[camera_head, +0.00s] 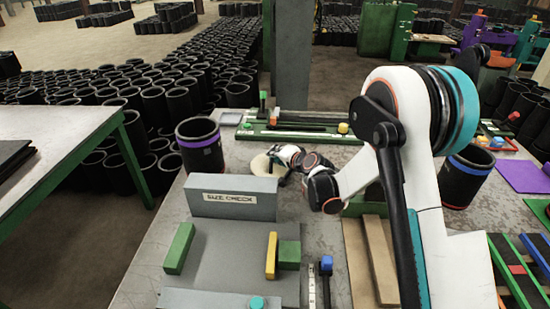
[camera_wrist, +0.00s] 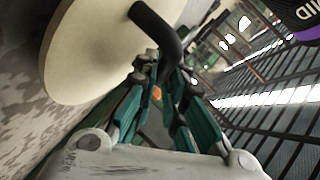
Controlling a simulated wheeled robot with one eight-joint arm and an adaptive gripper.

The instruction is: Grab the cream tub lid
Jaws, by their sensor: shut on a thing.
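The cream tub lid (camera_head: 261,167) is a flat round disc near the back middle of the worktable in the head view. It fills the upper left of the wrist view (camera_wrist: 85,45), with a bent black handle (camera_wrist: 158,32) standing out from its face. My gripper (camera_head: 283,165) is at the lid's right side in the head view. In the wrist view my gripper's fingers (camera_wrist: 150,62) are shut on the handle. The wrist partly hides the lid in the head view. I cannot tell whether the lid touches the table.
A black sleeve with a purple band (camera_head: 200,148) stands left of the lid. A grey "SIZE CHECK" block (camera_head: 233,198) stands in front of it. A green-edged rack (camera_head: 290,133) lies behind. A blue-banded sleeve (camera_head: 465,178) stands to the right, beyond my arm.

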